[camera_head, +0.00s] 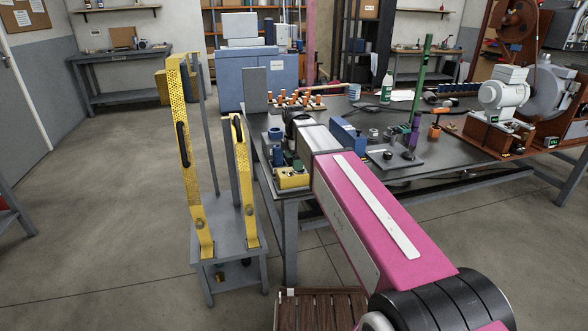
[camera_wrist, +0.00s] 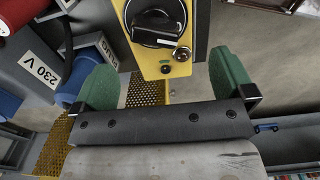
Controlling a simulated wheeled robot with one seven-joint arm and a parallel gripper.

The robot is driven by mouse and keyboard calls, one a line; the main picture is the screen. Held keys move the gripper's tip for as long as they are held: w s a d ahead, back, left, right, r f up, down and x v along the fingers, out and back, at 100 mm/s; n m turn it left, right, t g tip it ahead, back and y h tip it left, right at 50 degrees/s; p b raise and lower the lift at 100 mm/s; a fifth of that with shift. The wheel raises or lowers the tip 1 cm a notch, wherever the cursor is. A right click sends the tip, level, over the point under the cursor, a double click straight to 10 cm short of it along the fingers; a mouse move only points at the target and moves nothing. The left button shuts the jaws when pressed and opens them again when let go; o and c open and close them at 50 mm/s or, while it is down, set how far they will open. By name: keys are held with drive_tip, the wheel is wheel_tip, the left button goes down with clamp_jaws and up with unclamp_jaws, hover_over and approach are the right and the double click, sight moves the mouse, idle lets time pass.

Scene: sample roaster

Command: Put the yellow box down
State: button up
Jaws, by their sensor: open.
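The yellow box (camera_head: 292,180) sits at the front left corner of the dark workbench in the head view. In the wrist view, the yellow box (camera_wrist: 180,70) shows a large black knob, a round metal switch and small buttons. My gripper (camera_wrist: 165,75) is open, with one green finger on each side of the box's near end. The box lies between and beyond the fingers, and I see gaps beside it. In the head view my pink arm reaches over the bench corner, and the fingers are hard to make out there.
A grey stand with tall yellow perforated uprights (camera_head: 183,140) stands just left of the bench (camera_head: 400,178). A blue block (camera_head: 347,136) stands behind my arm. Open floor lies left of the stand.

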wheel_tip(320, 180, up, 6)
idle(0.4)
drive_tip(key=shift+r, duration=0.1)
